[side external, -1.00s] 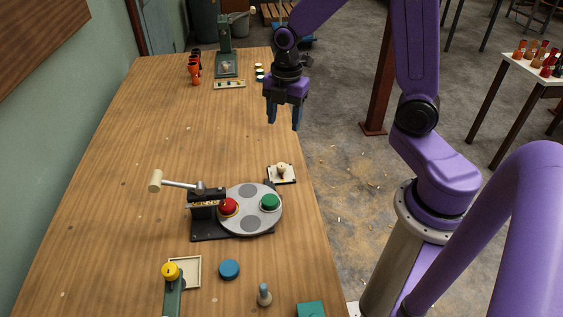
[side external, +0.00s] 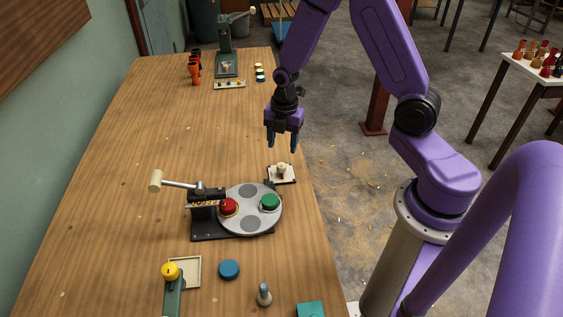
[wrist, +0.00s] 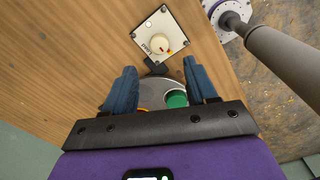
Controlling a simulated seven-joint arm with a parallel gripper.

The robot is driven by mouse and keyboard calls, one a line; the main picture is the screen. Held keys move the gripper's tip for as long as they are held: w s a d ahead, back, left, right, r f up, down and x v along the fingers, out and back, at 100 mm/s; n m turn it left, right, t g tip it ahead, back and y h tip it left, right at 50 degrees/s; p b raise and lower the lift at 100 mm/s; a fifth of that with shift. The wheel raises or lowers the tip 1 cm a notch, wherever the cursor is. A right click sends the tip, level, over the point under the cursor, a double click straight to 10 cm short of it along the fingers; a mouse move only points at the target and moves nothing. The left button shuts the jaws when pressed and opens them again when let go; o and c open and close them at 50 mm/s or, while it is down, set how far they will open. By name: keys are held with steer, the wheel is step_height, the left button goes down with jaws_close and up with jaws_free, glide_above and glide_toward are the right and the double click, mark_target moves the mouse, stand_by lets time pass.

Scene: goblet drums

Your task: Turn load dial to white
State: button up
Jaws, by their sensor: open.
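The load dial is a cream knob (wrist: 159,43) on a white square plate (wrist: 146,30) with lettering along one edge. A small red mark shows on the knob, and red and yellow marks show on the plate. In the side view the dial plate (side external: 289,180) sits at the table's right edge, behind the grey turntable. My gripper (side external: 282,150) hangs open and empty above and behind the dial, clear of it. In the wrist view its two blue fingers (wrist: 160,92) are spread, and the dial lies beyond the fingertips.
A green press (side external: 226,70) stands at the far end. The table's middle is clear.

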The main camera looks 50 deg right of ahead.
mark_target(281, 165)
steer(key=shift+w+f, duration=0.15)
steer(key=shift+f, duration=3.85)
steer(key=c, duration=1.1)
